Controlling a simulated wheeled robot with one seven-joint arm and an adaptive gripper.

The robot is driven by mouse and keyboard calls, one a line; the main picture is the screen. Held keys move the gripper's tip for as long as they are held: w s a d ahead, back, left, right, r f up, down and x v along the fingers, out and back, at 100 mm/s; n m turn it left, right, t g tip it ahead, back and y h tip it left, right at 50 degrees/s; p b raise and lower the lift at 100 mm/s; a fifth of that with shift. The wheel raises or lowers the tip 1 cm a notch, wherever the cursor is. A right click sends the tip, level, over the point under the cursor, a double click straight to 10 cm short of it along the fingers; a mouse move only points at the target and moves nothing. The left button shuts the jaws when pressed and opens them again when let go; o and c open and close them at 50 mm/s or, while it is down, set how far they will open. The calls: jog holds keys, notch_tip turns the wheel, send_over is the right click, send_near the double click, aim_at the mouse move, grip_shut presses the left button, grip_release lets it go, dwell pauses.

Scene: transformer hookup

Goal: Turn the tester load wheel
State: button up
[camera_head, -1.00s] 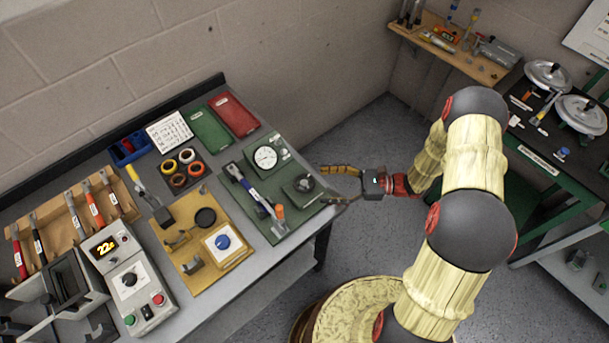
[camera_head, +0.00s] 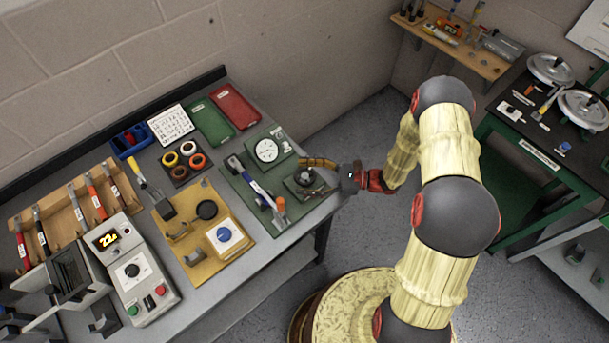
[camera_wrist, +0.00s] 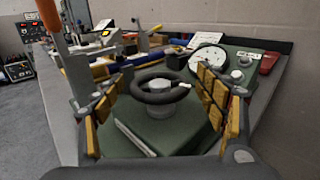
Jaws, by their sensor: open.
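The tester load wheel (camera_wrist: 152,91) is a dark ring on a grey hub, standing on a green block in the wrist view. In the head view the wheel (camera_head: 305,176) sits at the right end of the green tester board (camera_head: 262,222). My gripper (camera_head: 313,176) is open at the wheel from the right side. In the wrist view its yellow-padded fingers stand left and right of the wheel, with gaps still showing. Its far finger lies over the board in the head view. I cannot tell whether either finger touches the wheel.
A white dial gauge (camera_head: 267,150) is behind the wheel. A torque-wrench-like blue tool (camera_head: 248,182) and an orange-handled lever (camera_head: 280,207) stand to its left. The table's right edge is close to my gripper. A grey tester box (camera_head: 134,272) is at the front left.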

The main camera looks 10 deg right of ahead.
jog(key=shift+c, duration=0.5)
jog(key=c, duration=1.1)
jog(key=shift+t, duration=0.3)
jog(key=m+t+h+p, duration=0.1)
jog(key=m+t+h, duration=0.1)
jog(key=m+t, duration=0.2)
jog(key=shift+t, duration=0.7)
jog(key=shift+m+t+h, duration=1.7)
jog(key=shift+t+h, duration=0.1)
jog(key=shift+t, duration=0.2)
jog(key=o, duration=1.2)
